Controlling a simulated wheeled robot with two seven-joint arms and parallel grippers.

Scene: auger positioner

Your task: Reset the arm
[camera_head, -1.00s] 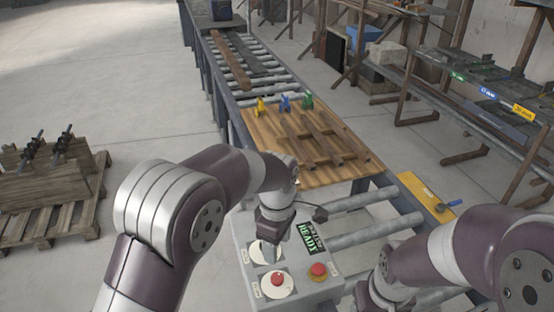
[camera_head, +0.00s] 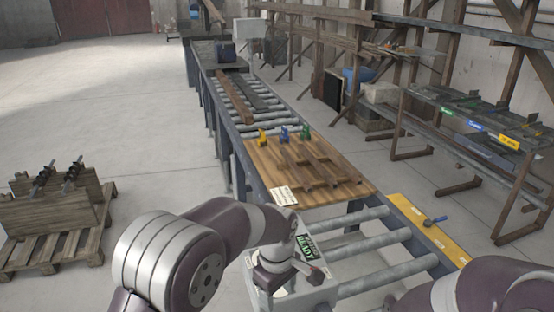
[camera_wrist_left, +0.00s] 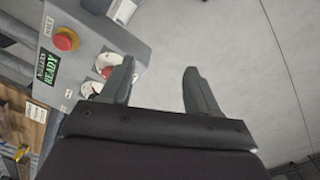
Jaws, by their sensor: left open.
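A grey control box (camera_head: 318,296) with a green READY display (camera_head: 308,247) stands below my left gripper (camera_head: 284,272) in the head view. My left arm and gripper cover much of the box's top. In the left wrist view, the box (camera_wrist_left: 100,33) shows a red button (camera_wrist_left: 66,39), the READY display (camera_wrist_left: 47,68) and another red button (camera_wrist_left: 108,71) on a white disc, partly behind a finger. My left gripper (camera_wrist_left: 160,73) is open, with nothing between its fingers. My right arm shows at lower right; its gripper is out of view.
Behind the box, a roller conveyor (camera_head: 350,217) carries a wooden board (camera_head: 350,180) with brown slats and coloured clamps. A yellow plate (camera_head: 428,226) lies at its right. A pallet (camera_head: 55,235) with wooden blocks stands at left, racks (camera_head: 480,140) at right. Open floor lies left of the conveyor.

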